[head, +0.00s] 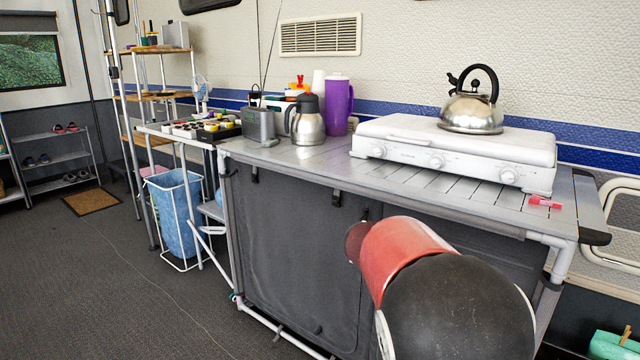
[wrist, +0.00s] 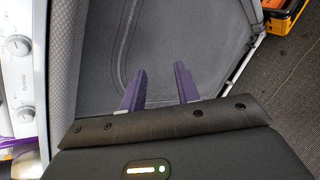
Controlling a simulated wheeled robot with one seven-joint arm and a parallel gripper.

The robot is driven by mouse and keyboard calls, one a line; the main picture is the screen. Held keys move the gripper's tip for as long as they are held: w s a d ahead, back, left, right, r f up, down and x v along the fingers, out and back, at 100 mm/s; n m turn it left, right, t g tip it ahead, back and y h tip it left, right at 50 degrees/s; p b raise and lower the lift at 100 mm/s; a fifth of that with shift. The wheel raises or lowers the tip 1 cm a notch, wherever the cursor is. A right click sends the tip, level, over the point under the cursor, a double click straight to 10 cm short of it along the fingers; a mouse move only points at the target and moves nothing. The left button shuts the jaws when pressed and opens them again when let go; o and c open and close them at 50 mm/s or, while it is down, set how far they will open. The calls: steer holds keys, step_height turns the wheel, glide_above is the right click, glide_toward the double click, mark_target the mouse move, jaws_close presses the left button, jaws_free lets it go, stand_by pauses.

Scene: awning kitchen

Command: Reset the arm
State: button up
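My gripper (wrist: 161,84) shows in the wrist view with its two purple fingers apart and nothing between them. The fingers are over the grey fabric front of the cabinet (wrist: 185,35). In the head view, a red and black part of my arm is in the lower right, in front of the cabinet (head: 295,245). My gripper's fingers cannot be seen in the head view.
A white stove (head: 400,150) with a metal kettle (head: 472,114) stands on the slatted counter. A metal jug (head: 307,122) and purple pitcher (head: 338,105) stand left of it. A blue bin (head: 178,215) is further left. Carpet at the left is mostly clear.

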steer(key=s+a+m+y, duration=0.2)
steer(key=s+m, duration=0.3)
steer(key=s, duration=0.6)
steer(key=s+a+m+y, duration=0.2)
steer(key=s+m+y, duration=0.2)
steer(key=s, duration=0.7)
steer(key=s+a+f+m+g+y, duration=0.1)
steer(key=s+a+m+y, duration=0.2)
steer(key=s+m, duration=0.4)
steer(key=s, duration=0.4)
steer(key=shift+s, duration=0.15)
